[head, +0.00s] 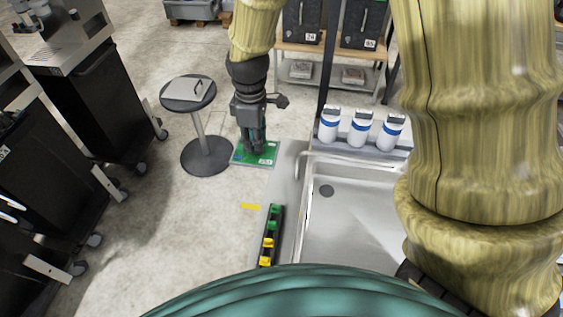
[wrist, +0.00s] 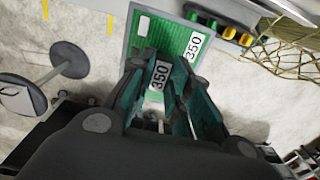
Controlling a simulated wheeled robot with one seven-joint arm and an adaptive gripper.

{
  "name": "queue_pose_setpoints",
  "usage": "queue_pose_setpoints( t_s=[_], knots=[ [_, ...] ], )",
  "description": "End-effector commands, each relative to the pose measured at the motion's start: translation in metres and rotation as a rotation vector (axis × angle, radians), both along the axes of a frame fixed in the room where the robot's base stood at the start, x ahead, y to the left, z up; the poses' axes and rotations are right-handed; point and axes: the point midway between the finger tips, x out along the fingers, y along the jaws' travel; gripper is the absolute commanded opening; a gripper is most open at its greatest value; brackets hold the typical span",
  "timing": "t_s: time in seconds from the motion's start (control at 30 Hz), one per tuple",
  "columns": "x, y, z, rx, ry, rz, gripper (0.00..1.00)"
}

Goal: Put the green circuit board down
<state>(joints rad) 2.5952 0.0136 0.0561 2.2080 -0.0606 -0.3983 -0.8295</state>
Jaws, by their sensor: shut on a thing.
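The green circuit board (head: 268,160) is a flat green plate with a white label, beside the back left corner of the sink counter. My gripper (head: 256,148) points down and is shut on it. In the wrist view the board (wrist: 196,16) lies beyond the fingers, with a label reading 350. The fingertips (wrist: 162,75) close together at its near part and hide some of it. I cannot tell how high the board is above what lies below it.
A steel sink counter (head: 288,185) is to the right, with a strip of green and yellow blocks (head: 271,235) along its left edge. Three white bottles (head: 361,128) stand behind the sink. A round stool (head: 188,94) is close on the left. Yellow tape (head: 250,207) marks open floor.

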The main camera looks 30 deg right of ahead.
Motion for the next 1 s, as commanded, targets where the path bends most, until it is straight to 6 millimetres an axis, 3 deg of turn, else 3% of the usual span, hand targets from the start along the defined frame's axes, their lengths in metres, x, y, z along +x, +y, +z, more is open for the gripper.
queue_pose_setpoints(
  t_s=[0.2, 0.63, 0.83, 1.0],
  knots=[
    [-0.009, -0.002, -0.035, -0.001, -0.002, -0.005, 0.00],
    [-0.003, -0.001, -0.121, -0.001, 0.005, -0.001, 0.00],
    [0.000, -0.006, -0.135, 0.001, 0.004, -0.004, 0.00],
    [0.011, -0.030, -0.147, 0.000, 0.004, -0.005, 0.00]
  ],
)
